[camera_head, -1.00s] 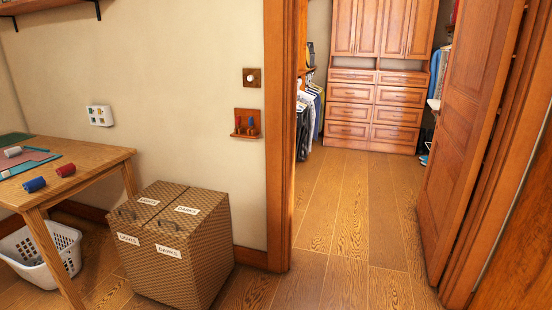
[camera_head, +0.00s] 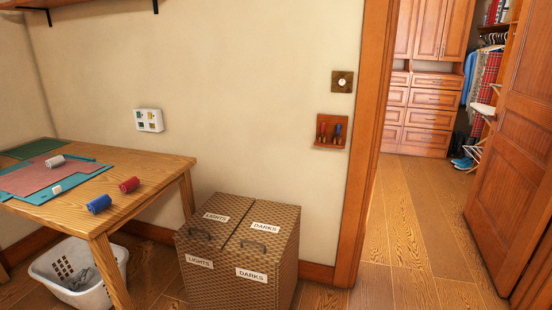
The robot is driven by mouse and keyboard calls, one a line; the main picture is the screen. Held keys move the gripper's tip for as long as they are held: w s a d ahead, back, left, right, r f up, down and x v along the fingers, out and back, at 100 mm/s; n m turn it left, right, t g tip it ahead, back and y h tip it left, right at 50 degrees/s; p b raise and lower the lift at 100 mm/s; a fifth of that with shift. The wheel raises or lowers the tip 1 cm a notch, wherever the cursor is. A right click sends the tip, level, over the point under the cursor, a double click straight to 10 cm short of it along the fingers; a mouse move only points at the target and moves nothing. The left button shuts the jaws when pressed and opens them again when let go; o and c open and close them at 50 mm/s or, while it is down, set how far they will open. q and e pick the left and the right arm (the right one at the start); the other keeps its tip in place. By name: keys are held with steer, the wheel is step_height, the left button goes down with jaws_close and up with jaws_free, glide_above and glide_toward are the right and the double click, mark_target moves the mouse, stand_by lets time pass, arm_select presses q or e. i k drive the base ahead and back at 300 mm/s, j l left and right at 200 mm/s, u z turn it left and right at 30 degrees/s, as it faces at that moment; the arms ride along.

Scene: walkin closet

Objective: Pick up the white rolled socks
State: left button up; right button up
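I see no white rolled socks that I can identify for certain. A small white roll (camera_head: 54,161) lies on the mats on the wooden table at the left; it looks like a thread spool, but it is too small to be sure. A white laundry basket (camera_head: 96,296) stands on the floor under the table, with a grey cloth (camera_head: 80,279) inside. Neither of my grippers shows in the head view.
The wooden table (camera_head: 150,170) also holds a blue spool (camera_head: 99,204) and a red spool (camera_head: 129,184). A lidded wicker hamper (camera_head: 240,262), labelled lights and darks, stands beside it. An open door (camera_head: 510,150) and doorway lead to closet drawers (camera_head: 428,118); the floor between is clear.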

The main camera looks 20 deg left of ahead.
mark_target(58, 161)
steer(key=j, duration=1.05)
steer(key=i+j, duration=0.1)
steer(key=j, duration=0.95)
